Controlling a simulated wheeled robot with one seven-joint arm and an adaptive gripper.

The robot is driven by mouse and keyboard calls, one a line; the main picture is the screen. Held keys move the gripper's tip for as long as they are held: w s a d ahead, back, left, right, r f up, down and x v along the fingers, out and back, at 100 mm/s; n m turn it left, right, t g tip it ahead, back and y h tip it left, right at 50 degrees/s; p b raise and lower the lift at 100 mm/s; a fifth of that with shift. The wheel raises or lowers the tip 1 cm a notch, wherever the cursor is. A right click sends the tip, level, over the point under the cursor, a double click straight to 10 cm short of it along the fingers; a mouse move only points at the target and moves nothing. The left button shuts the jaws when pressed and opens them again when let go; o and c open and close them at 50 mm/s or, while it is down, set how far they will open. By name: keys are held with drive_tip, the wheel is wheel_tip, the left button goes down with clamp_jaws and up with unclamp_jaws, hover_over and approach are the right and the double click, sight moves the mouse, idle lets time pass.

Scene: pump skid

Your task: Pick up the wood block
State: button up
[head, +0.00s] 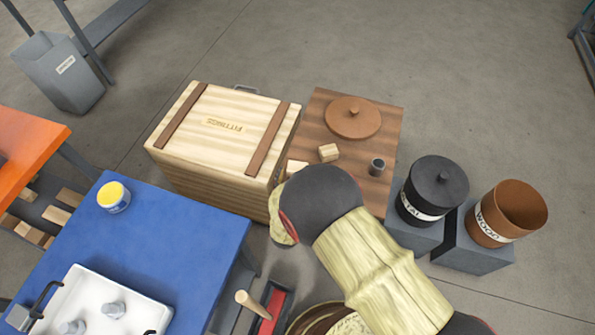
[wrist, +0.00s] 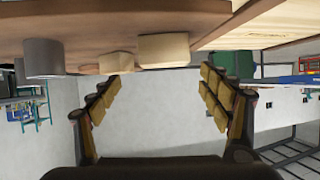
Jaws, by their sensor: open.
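Two pale wood blocks are on the brown wooden table (head: 350,108). One block (head: 328,152) sits near the middle; the other (head: 296,167) is partly behind my arm, near the crate. In the wrist view, the scene is upside down: the nearer-looking block (wrist: 163,50) and a smaller one (wrist: 113,63) are side by side along the tabletop. My gripper (wrist: 160,88) is open, with nothing between its fingers. The blocks appear just above the fingers in that picture, apart from them.
A grey cylinder (head: 377,167) and a round brown lid (head: 353,118) share the tabletop. The fittings crate (head: 220,140) stands left of it. A lidded black bin (head: 434,188) and an open brown wood bin (head: 507,212) stand right. A blue table (head: 160,225) is at lower left.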

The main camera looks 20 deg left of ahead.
sight(297, 166)
drive_tip(key=shift+s+d+f, duration=0.1)
drive_tip(key=shift+s+f, duration=0.4)
drive_tip(key=shift+f, duration=0.4)
drive_tip(key=shift+w+f+t+b, duration=0.2)
drive_tip(key=shift+w+t+b, duration=0.1)
drive_tip(key=shift+b, duration=0.05)
drive_tip(key=b+x, duration=0.1)
drive_tip(key=x, duration=0.1)
drive_tip(key=b+x, duration=0.1)
drive_tip(key=x, duration=0.1)
drive_tip(key=b+x, duration=0.1)
drive_tip(key=x, duration=0.1)
drive_tip(key=shift+w+a+r+b, duration=0.1)
drive_tip(key=shift+w+a+b, duration=0.25)
drive_tip(key=shift+a, duration=0.15)
drive_tip(key=shift+r, duration=0.1)
drive_tip(key=shift+c, duration=0.4)
drive_tip(key=c, duration=1.1)
drive_tip(key=shift+c, duration=0.3)
drive_tip(key=shift+r, duration=0.1)
